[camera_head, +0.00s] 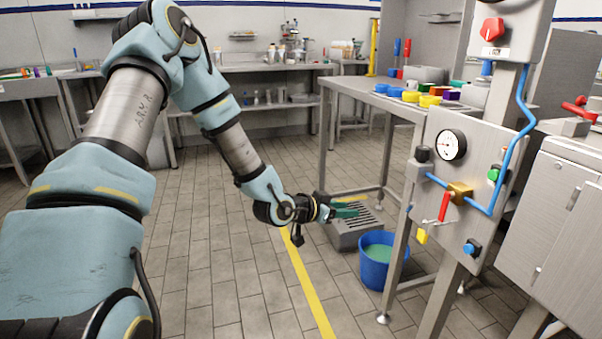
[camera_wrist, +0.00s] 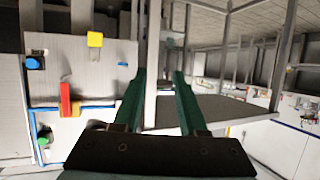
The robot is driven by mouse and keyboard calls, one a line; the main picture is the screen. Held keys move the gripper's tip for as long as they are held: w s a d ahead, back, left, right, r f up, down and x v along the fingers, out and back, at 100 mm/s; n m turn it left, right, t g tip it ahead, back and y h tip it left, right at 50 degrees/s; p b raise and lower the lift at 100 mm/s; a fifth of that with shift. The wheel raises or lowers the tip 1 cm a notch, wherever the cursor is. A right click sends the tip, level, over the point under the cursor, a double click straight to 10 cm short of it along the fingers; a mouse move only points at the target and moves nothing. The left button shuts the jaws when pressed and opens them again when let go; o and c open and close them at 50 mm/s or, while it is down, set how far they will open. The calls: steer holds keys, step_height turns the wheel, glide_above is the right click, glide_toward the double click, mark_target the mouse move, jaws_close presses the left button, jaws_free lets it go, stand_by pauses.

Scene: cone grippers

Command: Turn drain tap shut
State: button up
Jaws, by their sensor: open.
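The tap has a red lever (camera_head: 444,206) on a brass body (camera_head: 460,193), set in a blue pipe (camera_head: 478,207) on a grey panel (camera_head: 446,180). The lever points downward, across the pipe, slightly tilted. I take this to be the drain tap; no readable label shows. The red lever also shows at the left of the wrist view (camera_wrist: 65,99), where the panel appears upside down. My gripper (camera_head: 347,206) has green fingers. It is left of the panel and apart from the lever. The wrist view shows the fingers (camera_wrist: 159,75) spread with nothing gripped between them.
The panel also carries a gauge (camera_head: 451,145), a green button (camera_head: 494,173), a blue button (camera_head: 471,247) and a yellow tag (camera_head: 421,236). A blue bucket (camera_head: 377,260) of greenish liquid stands on the floor. A steel table (camera_head: 366,93) with legs is behind the panel.

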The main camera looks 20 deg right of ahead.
steer(key=w+a+r+n+y+p, duration=0.1)
steer(key=w+a+r+y+p, duration=0.3)
steer(key=w+a+p, duration=0.3)
steer(key=shift+a+r+t+p, duration=0.3)
steer(key=shift+a+r+p, duration=0.2)
steer(key=shift+a, duration=0.75)
steer(key=shift+c, duration=1.4)
steer(key=n+t+h+b, duration=0.2)
steer(key=t+h+b, duration=0.2)
steer(key=h+b, duration=0.25)
glide_toward(410, 207)
steer(key=x, duration=1)
steer(key=shift+f+p, duration=0.3)
steer(key=shift+p, duration=0.05)
